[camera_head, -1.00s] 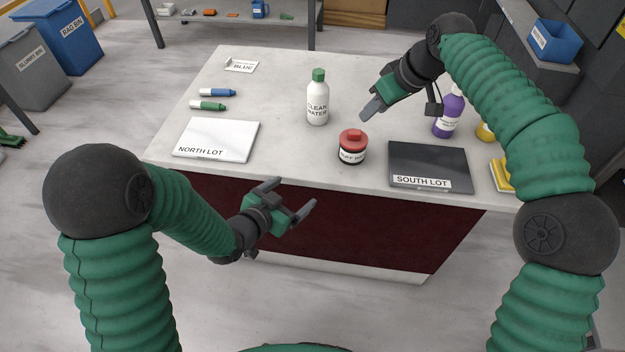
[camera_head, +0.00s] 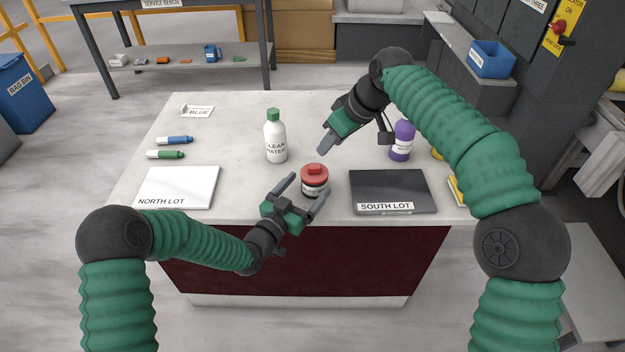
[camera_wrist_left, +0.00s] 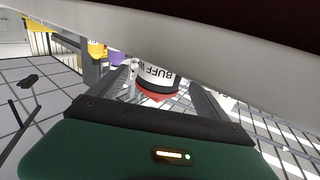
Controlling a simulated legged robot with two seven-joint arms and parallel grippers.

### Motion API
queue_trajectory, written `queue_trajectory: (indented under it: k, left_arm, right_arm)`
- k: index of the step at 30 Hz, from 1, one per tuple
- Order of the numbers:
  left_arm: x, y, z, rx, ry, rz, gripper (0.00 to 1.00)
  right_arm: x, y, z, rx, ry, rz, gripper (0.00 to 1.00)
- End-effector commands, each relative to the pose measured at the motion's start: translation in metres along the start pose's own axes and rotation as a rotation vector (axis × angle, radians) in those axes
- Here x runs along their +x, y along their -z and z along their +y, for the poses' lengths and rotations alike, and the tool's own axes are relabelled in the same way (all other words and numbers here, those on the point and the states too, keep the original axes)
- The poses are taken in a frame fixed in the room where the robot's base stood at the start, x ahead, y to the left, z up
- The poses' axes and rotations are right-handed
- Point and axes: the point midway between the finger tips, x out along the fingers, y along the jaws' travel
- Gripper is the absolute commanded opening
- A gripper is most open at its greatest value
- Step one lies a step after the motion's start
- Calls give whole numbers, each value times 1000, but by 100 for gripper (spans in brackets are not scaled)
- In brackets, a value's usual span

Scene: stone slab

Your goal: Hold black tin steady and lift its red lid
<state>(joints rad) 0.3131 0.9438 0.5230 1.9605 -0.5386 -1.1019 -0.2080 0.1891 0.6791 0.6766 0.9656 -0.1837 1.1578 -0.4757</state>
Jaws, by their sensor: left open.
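The black tin (camera_head: 315,189) with a white label and its red lid (camera_head: 314,170) stands upright near the slab's front edge. In the left wrist view, the label reading "BUFF W" (camera_wrist_left: 155,75) and part of the red lid (camera_wrist_left: 155,96) show between my finger tips. My left gripper (camera_head: 303,188) is open just in front of the tin, fingers pointing towards it; I cannot tell whether they touch it. My right gripper (camera_head: 327,144) is above the slab, behind and above the tin, fingers pointing down-left; only one finger shows clearly, and nothing shows held.
A clean water bottle (camera_head: 276,142) stands behind-left of the tin. The black South Lot panel (camera_head: 392,186) lies to its right, the white North Lot panel (camera_head: 178,184) further left. A purple bottle (camera_head: 402,143) stands behind my right arm. Two markers (camera_head: 170,147) lie at left.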

Motion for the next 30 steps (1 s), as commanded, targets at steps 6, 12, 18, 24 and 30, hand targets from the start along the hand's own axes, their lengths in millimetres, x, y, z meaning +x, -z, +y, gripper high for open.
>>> queue_trajectory:
  k: [6,12,18,24,30]
  left_arm:
    - [33,0,1,0,-1,0,88]
    - [39,0,0,-1,0,-1,88]
    - [39,0,0,0,0,-1,78]
    - [38,0,0,0,0,-1,52]
    - [38,0,0,0,0,-1,26]
  right_arm:
    - [0,0,0,0,0,0,36]
    - [0,0,0,0,0,0,36]
    - [0,0,0,0,0,0,36]
    - [0,0,0,0,0,0,36]
    - [0,0,0,0,0,0,36]
